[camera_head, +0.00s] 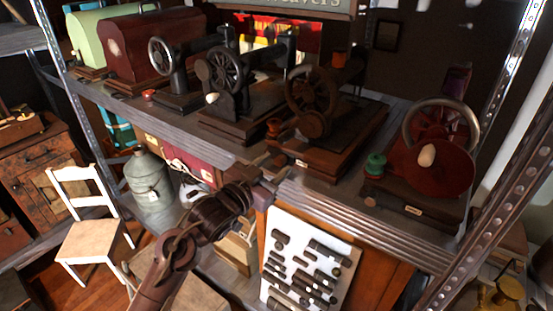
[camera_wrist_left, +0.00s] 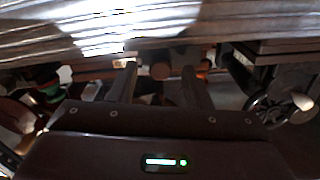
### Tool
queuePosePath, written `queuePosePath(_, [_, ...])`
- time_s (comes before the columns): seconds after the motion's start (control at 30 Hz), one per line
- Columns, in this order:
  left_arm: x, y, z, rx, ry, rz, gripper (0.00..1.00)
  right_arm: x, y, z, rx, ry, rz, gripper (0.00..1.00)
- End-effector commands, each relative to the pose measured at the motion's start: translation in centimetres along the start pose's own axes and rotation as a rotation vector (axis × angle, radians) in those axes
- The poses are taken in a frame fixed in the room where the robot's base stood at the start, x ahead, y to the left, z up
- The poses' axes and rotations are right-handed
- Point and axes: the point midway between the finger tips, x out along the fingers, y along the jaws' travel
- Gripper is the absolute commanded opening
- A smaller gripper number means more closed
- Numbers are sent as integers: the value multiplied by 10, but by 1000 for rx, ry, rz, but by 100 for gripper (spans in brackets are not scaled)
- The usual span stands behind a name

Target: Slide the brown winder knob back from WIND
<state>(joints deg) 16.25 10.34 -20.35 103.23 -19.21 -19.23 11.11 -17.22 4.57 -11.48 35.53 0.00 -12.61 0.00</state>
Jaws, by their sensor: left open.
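The brown winder knob (camera_head: 273,128) stands at the front left of the wooden base of the dark sewing machine with the large handwheel (camera_head: 311,90). A small pale label (camera_head: 301,163), too small to read, is on the base's front edge. My left gripper (camera_head: 273,163) comes up from below, at the shelf edge in front of that base, with its fingers pointing at the machine. In the wrist view, the open left gripper (camera_wrist_left: 160,83) has a brown round part (camera_wrist_left: 160,70), probably the knob, showing between its fingertips. Whether they touch is unclear. My right gripper is not in view.
A machine with a green spool (camera_head: 375,163) and dark red wheel stands to the right. A black machine with a white-tipped handwheel (camera_head: 225,75) stands to the left. The ribbed shelf edge (camera_head: 350,215) runs below. A metal post (camera_head: 490,150) crosses the right side.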

Motion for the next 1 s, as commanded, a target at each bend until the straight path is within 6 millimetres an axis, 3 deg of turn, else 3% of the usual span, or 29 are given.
queuePosePath(0.2, [18,0,0,0,-1,-1,44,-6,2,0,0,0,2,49])
queuePosePath(0.47, [19,0,1,1,0,-1,44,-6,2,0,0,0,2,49])
queuePosePath(0.8, [18,0,1,1,-1,-1,1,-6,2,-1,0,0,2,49])
queuePosePath(1.0, [18,0,1,1,-1,-1,0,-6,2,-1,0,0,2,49])
